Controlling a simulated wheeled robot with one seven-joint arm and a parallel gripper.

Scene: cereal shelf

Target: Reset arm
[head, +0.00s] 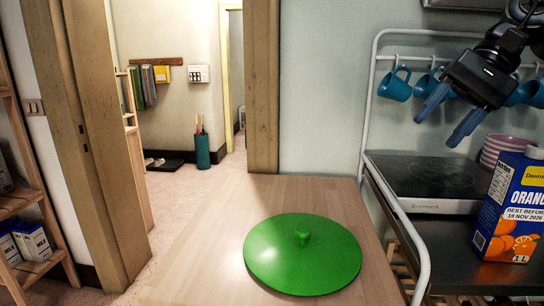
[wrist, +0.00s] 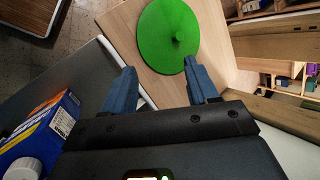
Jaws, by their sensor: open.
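My gripper (head: 449,113) is at the upper right of the head view, in the air in front of the wall rack. Its two blue fingers (wrist: 162,90) are apart, with nothing between them. In the wrist view they point toward the wooden table. A round green lid (head: 302,255) with a small knob lies flat on the wooden table (head: 190,245). The lid also shows beyond the fingers in the wrist view (wrist: 160,35), apart from them.
An orange juice carton (head: 510,205) stands on the metal counter at the right, beside a hotplate (head: 425,180) and stacked pink bowls (head: 492,150). Blue mugs (head: 395,86) hang on the white rack behind my gripper. A doorway and wooden shelves (head: 30,200) are at the left.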

